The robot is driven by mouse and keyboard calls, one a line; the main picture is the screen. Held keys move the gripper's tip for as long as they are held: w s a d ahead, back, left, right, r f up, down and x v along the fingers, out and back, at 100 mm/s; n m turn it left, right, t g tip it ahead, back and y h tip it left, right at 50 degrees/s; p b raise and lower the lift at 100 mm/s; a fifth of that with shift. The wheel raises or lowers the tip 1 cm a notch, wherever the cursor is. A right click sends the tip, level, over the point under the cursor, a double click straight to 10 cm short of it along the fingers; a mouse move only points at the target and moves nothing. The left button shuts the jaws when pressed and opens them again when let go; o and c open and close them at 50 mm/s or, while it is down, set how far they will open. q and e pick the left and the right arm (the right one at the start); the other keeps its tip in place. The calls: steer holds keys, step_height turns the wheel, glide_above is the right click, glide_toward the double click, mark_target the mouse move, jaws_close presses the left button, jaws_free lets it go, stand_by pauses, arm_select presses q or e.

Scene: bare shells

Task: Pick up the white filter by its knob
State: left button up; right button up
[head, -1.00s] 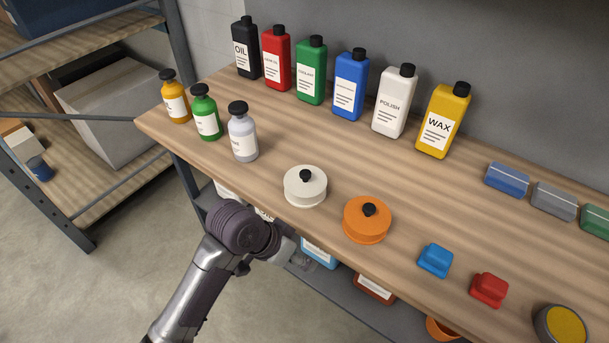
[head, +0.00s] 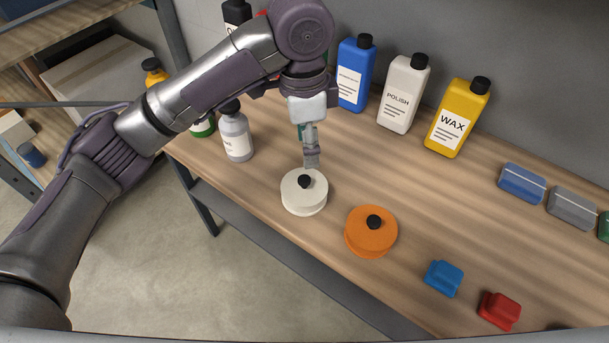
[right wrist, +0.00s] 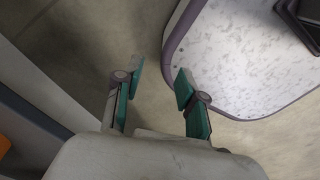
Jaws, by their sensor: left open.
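The white filter (head: 304,198) is a round white disc with a black knob (head: 305,181) on top. It sits on the wooden bench top near its front edge. My left gripper (head: 311,163) points down just above and behind the knob, open, with nothing seen between its fingers. Whether a fingertip touches the knob I cannot tell. My right gripper (right wrist: 158,88) shows in the right wrist view, its two green-padded fingers apart and empty, over the floor and away from the bench items.
An orange filter (head: 370,238) with a black knob sits just right of the white one. A grey bottle (head: 236,137) stands to the left. Blue, white and yellow bottles (head: 459,118) stand behind. Blue and red blocks (head: 499,311) lie along the front edge.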

arm_select(q)
steer(key=r, duration=0.2)
glide_above(304, 178)
steer(key=shift+y, duration=0.3)
steer(key=f, duration=0.5)
steer(key=f+p, duration=0.1)
steer(key=f, duration=0.1)
steer(key=shift+s+a+f, duration=0.1)
steer(key=shift+s+f, duration=0.15)
steer(key=shift+f, duration=0.65)
step_height(304, 178, down, 4)
steer(key=shift+w+r+p, duration=0.15)
steer(key=shift+p, duration=0.45)
steer(key=shift+f, duration=0.5)
jaws_close()
arm_select(e)
step_height(304, 178, up, 2)
steer(key=shift+r, duration=0.1)
